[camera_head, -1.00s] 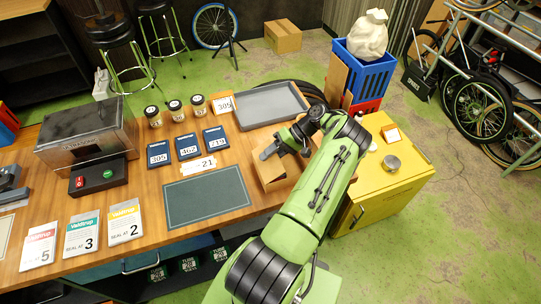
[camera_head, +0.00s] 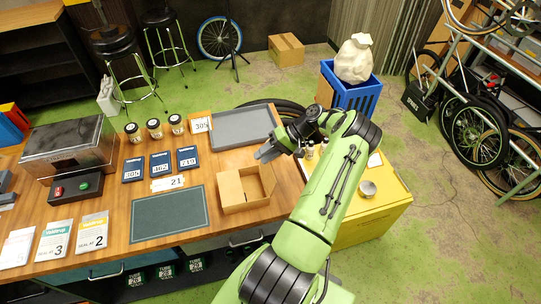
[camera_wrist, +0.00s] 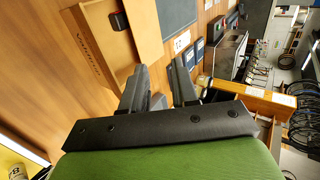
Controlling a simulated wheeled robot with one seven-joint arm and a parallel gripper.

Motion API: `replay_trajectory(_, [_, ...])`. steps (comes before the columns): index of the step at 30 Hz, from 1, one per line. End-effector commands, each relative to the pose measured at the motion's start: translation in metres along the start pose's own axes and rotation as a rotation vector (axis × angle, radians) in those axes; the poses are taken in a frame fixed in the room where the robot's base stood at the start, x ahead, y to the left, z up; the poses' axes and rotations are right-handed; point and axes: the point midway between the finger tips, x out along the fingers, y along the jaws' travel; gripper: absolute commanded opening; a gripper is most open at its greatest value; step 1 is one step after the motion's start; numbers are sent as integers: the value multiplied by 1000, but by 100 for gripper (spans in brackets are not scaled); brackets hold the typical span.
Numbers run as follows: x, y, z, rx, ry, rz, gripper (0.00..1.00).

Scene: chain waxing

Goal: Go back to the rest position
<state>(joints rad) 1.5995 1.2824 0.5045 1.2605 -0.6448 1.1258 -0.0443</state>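My gripper (camera_head: 268,152) is raised at the end of my green arm, above the right end of the wooden bench. In the wrist view its two dark fingers (camera_wrist: 160,68) stand apart with nothing between them. The open cardboard box (camera_head: 240,192) sits on the bench, below and to the left of my gripper in the head view. The box also shows at the upper left of the wrist view (camera_wrist: 98,50), with a small dark object seen at it.
A grey tray (camera_head: 240,127) lies behind the box and a dark green mat (camera_head: 170,215) to its left. A yellow cabinet (camera_head: 375,222) stands right of the bench. A blue crate (camera_head: 360,96) with a white sack (camera_head: 354,60) stands behind.

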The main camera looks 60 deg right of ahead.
Motion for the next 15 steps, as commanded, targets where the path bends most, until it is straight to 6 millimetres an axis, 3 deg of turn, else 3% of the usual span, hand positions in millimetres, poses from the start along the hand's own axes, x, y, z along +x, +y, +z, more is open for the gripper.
replay_trajectory(15, [1,-2,0,-5,-6,6,29])
